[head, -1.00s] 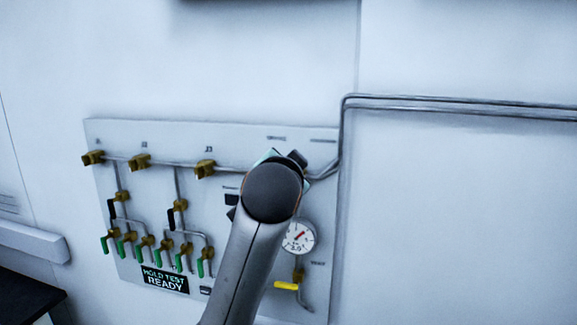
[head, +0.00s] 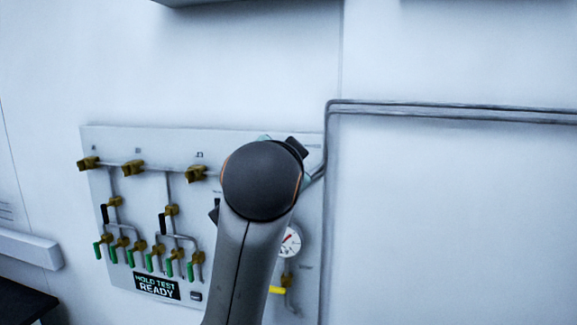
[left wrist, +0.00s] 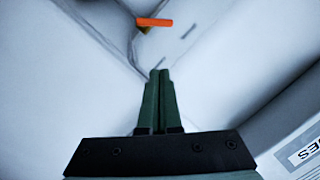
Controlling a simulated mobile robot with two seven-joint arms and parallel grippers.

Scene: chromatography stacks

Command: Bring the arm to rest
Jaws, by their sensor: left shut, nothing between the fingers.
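My left gripper (left wrist: 159,78) shows in the left wrist view with its two green fingers together and nothing between them. In the head view my dark grey arm rises from the bottom in front of the valve panel (head: 140,145), and its rounded joint hides the gripper. The panel carries brass valves, several green handles and a display (head: 157,287) reading "HOLD TEST READY". A round gauge (head: 290,241) and a yellow handle (head: 277,290) are partly covered by the arm. My right gripper is in neither view.
Steel pipes (head: 450,112) run from the panel to the right along the pale wall. A dark surface (head: 22,302) is at the lower left. In the left wrist view an orange bar (left wrist: 155,22) lies beyond the fingertips, and a lettered box (left wrist: 300,150) is at the lower right.

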